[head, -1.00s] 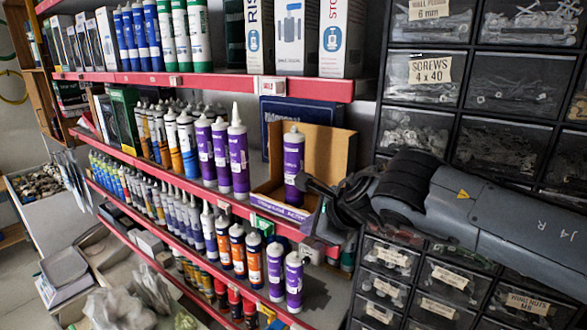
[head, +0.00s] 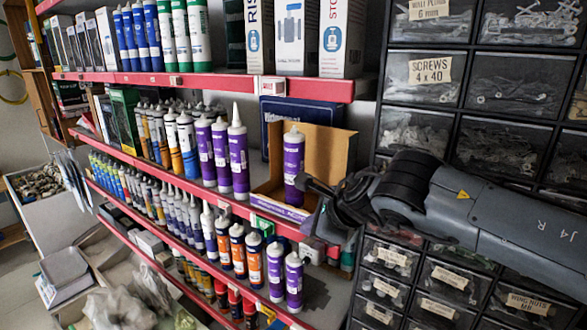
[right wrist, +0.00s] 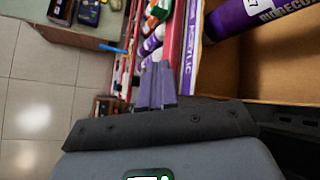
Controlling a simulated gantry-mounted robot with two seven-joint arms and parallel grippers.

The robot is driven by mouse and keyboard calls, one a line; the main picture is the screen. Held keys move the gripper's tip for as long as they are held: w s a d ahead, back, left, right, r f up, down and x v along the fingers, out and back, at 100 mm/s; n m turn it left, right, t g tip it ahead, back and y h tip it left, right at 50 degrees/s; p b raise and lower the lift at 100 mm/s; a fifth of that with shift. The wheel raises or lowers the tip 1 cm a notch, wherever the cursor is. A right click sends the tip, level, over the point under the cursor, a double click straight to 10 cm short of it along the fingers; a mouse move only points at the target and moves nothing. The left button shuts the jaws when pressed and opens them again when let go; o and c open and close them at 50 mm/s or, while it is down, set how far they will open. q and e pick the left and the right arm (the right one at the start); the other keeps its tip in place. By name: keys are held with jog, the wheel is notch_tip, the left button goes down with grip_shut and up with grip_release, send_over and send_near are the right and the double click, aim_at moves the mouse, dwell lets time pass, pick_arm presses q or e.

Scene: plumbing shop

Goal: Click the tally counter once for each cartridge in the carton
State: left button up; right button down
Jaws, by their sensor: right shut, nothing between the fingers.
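The open cardboard carton (head: 329,147) stands on the middle shelf in the head view. One purple cartridge (head: 294,168) stands upright in it; part of the carton's inside is hidden by my right arm. In the right wrist view the carton (right wrist: 285,75) and its purple cartridge (right wrist: 252,18) show at upper right. My right gripper (head: 310,228) is in front of the shelf edge, just below and right of the carton. Its fingers (right wrist: 157,85) are together and empty in the wrist view. I cannot make out the tally counter with certainty. My left gripper is out of view.
More purple cartridges (head: 221,155) stand on the shelf left of the carton, outside it. A lower shelf holds orange and purple cartridges (head: 275,270). Red shelf edges (head: 200,183) run along the front. A drawer cabinet (head: 470,80) stands at right.

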aim_at(310, 245)
jog(key=shift+f, duration=0.2)
dwell(0.3)
jog(key=shift+f, duration=0.3)
jog(key=shift+f+b, duration=0.55)
dwell(0.7)
jog(key=shift+r, duration=0.2)
jog(key=shift+r+p, duration=0.8)
jog(key=shift+r, duration=0.05)
jog(key=shift+r, duration=0.1)
notch_tip(310, 245, up, 6)
jog(key=p, duration=0.4)
jog(key=shift+p, duration=0.4)
